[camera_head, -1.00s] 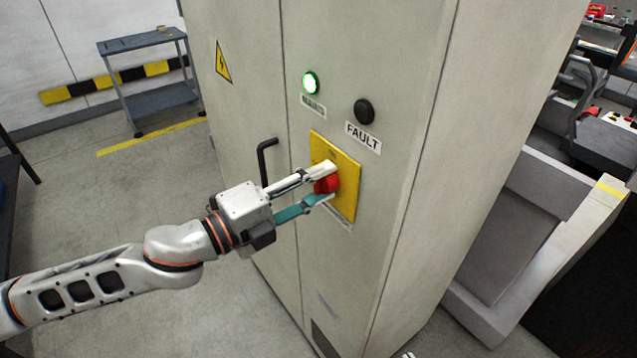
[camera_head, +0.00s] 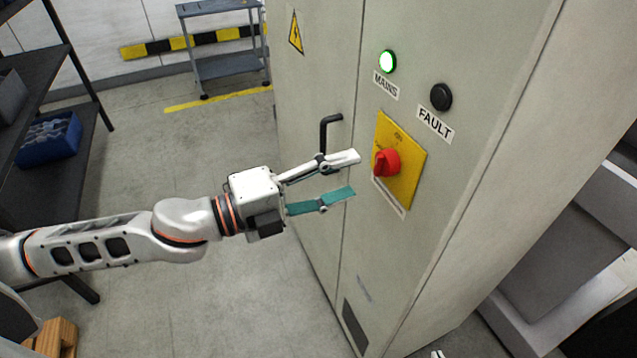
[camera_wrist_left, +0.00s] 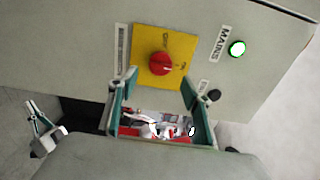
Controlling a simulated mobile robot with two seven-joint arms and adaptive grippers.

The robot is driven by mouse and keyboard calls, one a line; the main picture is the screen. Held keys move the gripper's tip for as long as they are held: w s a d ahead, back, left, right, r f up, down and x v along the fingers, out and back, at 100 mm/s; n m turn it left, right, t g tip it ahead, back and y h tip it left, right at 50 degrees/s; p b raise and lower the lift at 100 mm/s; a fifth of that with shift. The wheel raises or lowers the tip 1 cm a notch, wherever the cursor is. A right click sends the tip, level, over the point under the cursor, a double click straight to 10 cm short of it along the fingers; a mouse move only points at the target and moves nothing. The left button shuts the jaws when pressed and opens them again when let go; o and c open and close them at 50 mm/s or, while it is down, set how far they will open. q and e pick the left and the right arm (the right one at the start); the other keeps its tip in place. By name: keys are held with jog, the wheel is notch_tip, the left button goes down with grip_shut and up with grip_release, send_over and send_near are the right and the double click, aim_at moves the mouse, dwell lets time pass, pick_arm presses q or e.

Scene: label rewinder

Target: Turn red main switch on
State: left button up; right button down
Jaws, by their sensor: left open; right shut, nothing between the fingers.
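The red main switch (camera_head: 387,162) is a rotary knob on a yellow plate (camera_head: 410,165) on the grey cabinet's front. It also shows in the left wrist view (camera_wrist_left: 160,63), with a pale mark on its face; the small plate lettering is too blurred to read. My left gripper (camera_head: 354,175) is open and empty, to the left of the knob and apart from it. In the left wrist view its fingers (camera_wrist_left: 160,88) stand apart below the knob. My right gripper (camera_wrist_left: 42,130) shows small at the left of the wrist view, shut and away from the switch.
Above the switch are a lit green MAINS lamp (camera_head: 387,61) and a dark FAULT lamp (camera_head: 441,97). A black door handle (camera_head: 328,130) sticks out behind my left gripper. A shelf with a blue bin (camera_head: 48,138) stands left; the floor between is clear.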

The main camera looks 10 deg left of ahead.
pick_arm(q)
jog(key=shift+v, duration=2.2)
jog(key=w+a+f+n+t+y, duration=0.2)
jog(key=f+n+y, duration=0.1)
jog(key=f+n, duration=0.5)
jog(key=w+a+f+n+t+y, duration=0.1)
jog(key=w+a+f+n+y, duration=0.2)
jog(key=f+n, duration=0.6)
jog(key=s+a+f+n+g+y, duration=0.1)
jog(key=s+f, duration=0.3)
jog(key=f, duration=0.4)
jog(key=s+a+f+n+g+y, duration=0.1)
jog(key=s+a+f+n+y, duration=0.2)
jog(key=f, duration=0.6)
jog(key=s+a+f+n+g+y, duration=0.1)
jog(key=s+a+f+n+y, duration=0.1)
jog(key=s+a+f+n, duration=0.2)
jog(key=s+f, duration=0.3)
jog(key=f, duration=0.1)
jog(key=shift+s+f+y, duration=0.2)
jog(key=shift+f+y, duration=0.05)
jog(key=shift+y, duration=0.05)
